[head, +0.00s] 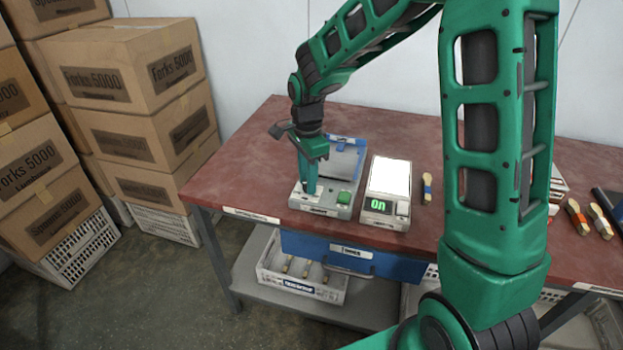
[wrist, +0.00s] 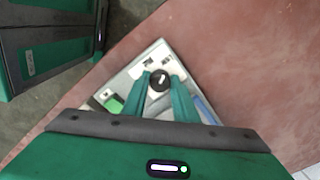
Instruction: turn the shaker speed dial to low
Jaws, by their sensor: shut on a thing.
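The shaker (head: 321,207) is a grey box with a green button and a blue-edged tray, on the table's left part. Its speed dial (wrist: 159,81) is a round black knob with a white pointer mark, between my fingertips in the wrist view. My gripper (head: 310,188) points down onto the shaker's front left panel and is shut on the dial. The two green fingers also show in the wrist view (wrist: 161,88), one on each side of the knob. In the head view the fingers hide the dial. The labels around the dial are too small to read.
A scale (head: 384,208) with a green display stands just right of the shaker. A brush (head: 427,188) lies beyond it, with more tools (head: 588,217) at the far right. The red table (head: 240,160) is bare behind and left of the shaker. Stacked cartons (head: 150,130) stand left.

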